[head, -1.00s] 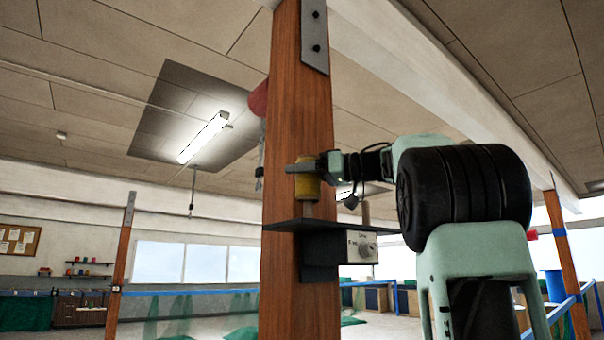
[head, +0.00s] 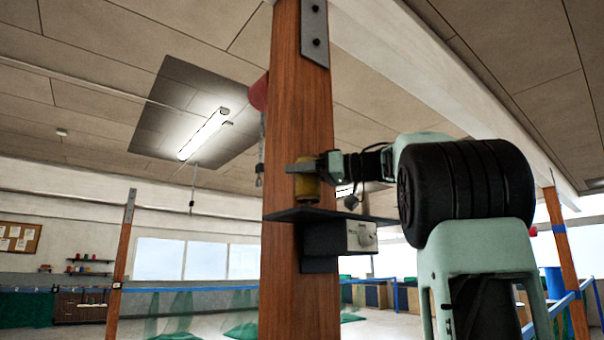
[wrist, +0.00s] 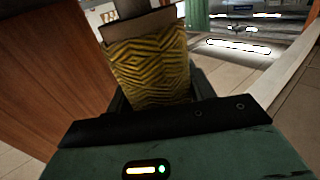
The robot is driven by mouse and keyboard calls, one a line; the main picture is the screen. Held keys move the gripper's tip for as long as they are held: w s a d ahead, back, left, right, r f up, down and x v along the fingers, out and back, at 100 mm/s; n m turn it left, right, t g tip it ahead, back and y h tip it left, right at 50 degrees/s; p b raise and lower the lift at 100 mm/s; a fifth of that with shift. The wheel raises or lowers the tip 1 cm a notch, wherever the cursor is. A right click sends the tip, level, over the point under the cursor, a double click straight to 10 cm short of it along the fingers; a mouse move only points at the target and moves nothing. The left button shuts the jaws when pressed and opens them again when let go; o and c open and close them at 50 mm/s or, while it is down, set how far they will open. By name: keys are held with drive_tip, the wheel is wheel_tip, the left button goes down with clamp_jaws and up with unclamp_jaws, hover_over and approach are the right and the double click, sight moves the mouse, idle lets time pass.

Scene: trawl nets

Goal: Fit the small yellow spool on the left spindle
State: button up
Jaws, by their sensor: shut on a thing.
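The small yellow spool (head: 307,187) is upright in the head view, just above the left end of the dark shelf (head: 290,214) on the wooden post. My gripper (head: 303,168) is shut on it from the right. A short brown piece of the left spindle (head: 307,204) shows between the spool and the shelf. I cannot tell how far it goes inside the spool. In the wrist view the spool (wrist: 147,65) has a yellow and black zigzag pattern and a brownish end rim, with a dark stub beyond that end.
The wooden post (head: 298,120) stands close to the spool. A grey box with a knob (head: 354,236) hangs under the shelf. A red float (head: 259,93) hangs behind the post. Green nets and blue rails lie farther back.

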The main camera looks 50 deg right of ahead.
drive_tip(key=shift+f+b, duration=0.8)
drive_tip(key=shift+f, duration=0.4)
drive_tip(key=o, duration=1.1)
drive_tip(key=b+v, duration=0.3)
drive_tip(key=v, duration=1.4)
drive_tip(key=shift+s+d+b, duration=0.1)
drive_tip(key=shift+s+b, duration=0.05)
drive_tip(key=shift+b, duration=0.25)
